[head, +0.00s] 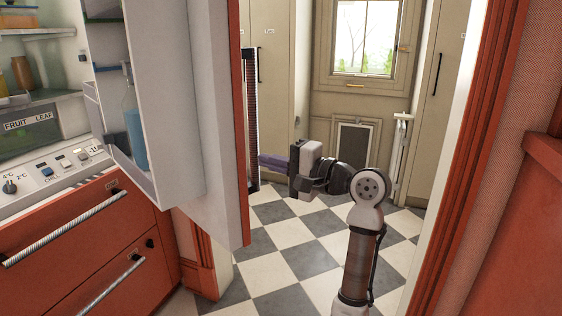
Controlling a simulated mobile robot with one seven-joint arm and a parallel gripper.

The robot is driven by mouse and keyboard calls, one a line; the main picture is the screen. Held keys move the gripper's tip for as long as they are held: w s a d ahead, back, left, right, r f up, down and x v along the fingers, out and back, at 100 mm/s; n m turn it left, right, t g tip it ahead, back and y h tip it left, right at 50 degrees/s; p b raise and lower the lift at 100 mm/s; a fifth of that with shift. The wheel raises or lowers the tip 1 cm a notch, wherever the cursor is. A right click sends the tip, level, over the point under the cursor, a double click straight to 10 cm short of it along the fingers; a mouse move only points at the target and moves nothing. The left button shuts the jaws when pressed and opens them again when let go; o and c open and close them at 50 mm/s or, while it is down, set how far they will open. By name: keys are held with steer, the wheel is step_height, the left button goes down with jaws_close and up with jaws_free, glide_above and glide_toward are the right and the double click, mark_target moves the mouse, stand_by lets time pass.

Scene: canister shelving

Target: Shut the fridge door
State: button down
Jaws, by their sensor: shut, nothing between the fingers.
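The fridge door (172,110) stands wide open, with its pale inner side and shelf racks facing left and its red outer edge on the right. A blue bottle (135,130) stands in the door rack. The fridge interior (45,80) is open to view at the left. My gripper (268,163) is shut and empty, pointing left, in the picture just right of the door's red edge. Its tips reach close to that edge; I cannot tell whether they touch the door. The door's outer face is mostly hidden.
Red drawers (85,235) with metal handles sit below the fridge. A red doorway frame (465,150) stands at the right. Beyond is a checkered floor (300,245), tall cream cabinets (268,35) and a door with a window (365,38). Floor between looks clear.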

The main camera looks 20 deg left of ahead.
mark_target(251, 157)
steer(key=x, duration=0.5)
steer(key=shift+a+p, duration=0.15)
steer(key=shift+p, duration=0.25)
steer(key=shift+s, duration=0.1)
